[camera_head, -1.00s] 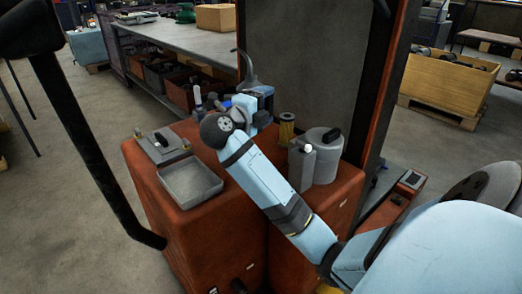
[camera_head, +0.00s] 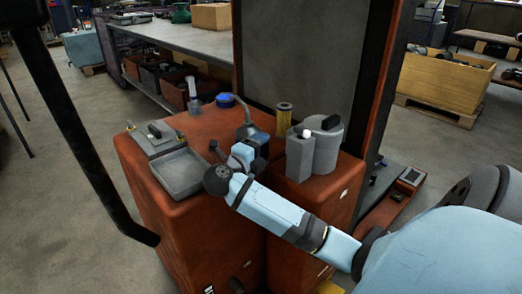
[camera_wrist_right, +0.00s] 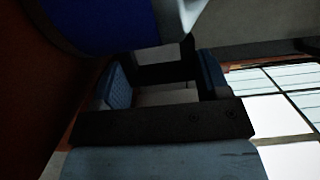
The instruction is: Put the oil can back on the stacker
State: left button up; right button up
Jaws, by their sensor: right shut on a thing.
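The oil can, a dark can with a thin curved spout (camera_head: 240,110), is at the back of the stacker's red top (camera_head: 212,128). My right gripper (camera_head: 252,142) is around its lower body, shut on it. The can looks upright and low over the red top; I cannot tell whether its base touches. The fingers hide much of its body. In the right wrist view, the two padded fingers of my right gripper (camera_wrist_right: 162,85) show, but the can is hard to make out between them. My left gripper is not in view.
A blue-topped item (camera_head: 225,100) stands just behind the spout. A grey tray (camera_head: 183,172) lies left of my gripper. A yellow filter (camera_head: 284,118), a grey bottle (camera_head: 299,155) and a grey canister (camera_head: 327,146) stand to the right. A dark bar (camera_head: 75,125) crosses the left side.

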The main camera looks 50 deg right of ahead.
jog(key=shift+f, duration=0.1)
jog(key=o, duration=1)
jog(key=shift+f, duration=0.1)
